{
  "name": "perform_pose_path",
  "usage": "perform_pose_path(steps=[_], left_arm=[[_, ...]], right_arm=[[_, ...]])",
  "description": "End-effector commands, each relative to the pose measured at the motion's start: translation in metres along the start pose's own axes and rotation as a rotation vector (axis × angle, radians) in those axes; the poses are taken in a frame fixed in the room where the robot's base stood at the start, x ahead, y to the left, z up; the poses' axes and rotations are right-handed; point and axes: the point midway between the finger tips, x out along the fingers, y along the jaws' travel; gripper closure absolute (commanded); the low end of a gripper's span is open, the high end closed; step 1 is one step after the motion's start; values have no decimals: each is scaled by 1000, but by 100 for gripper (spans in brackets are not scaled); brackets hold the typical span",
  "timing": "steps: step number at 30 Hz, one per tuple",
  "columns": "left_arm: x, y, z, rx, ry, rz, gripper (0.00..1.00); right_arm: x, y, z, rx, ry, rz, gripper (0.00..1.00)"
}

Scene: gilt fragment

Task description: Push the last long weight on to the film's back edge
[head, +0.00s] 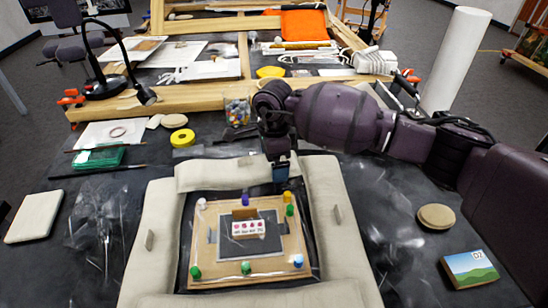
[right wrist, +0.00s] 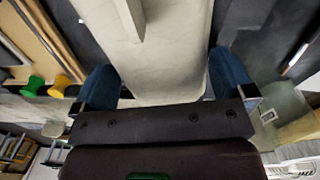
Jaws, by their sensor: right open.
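Long padded cream weights surround the wooden board (head: 251,270) in the head view: a left one (head: 147,245), a right one (head: 338,235) and a front one (head: 255,298). The back weight (head: 222,173) lies along the board's far side. My right gripper (head: 281,170) is at its right end. In the right wrist view the back weight (right wrist: 170,50), with its tab, runs between the blue fingertips of my open right gripper (right wrist: 163,88). I cannot tell if they touch it. The film shows as a dark glossy strip (head: 310,240) beside the board. My left gripper is not in view.
Colored pins, such as a green one (head: 246,267), stand on the board's rim. A small labelled block (head: 248,228) is in its middle. A yellow tape roll (head: 183,138) and a jar of beads (head: 237,112) lie behind the back weight. A round disc (head: 436,216) is to the right.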

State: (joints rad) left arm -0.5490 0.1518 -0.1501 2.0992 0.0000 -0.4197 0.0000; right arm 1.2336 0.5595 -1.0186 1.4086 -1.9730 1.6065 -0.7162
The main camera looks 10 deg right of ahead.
Motion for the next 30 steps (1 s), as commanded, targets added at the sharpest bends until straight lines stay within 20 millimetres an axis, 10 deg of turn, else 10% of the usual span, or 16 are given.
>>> perform_pose_path(steps=[10,30], left_arm=[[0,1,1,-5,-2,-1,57],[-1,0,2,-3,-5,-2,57]], right_arm=[[0,0,0,0,0,1,51],[1,5,1,0,-1,3,51]])
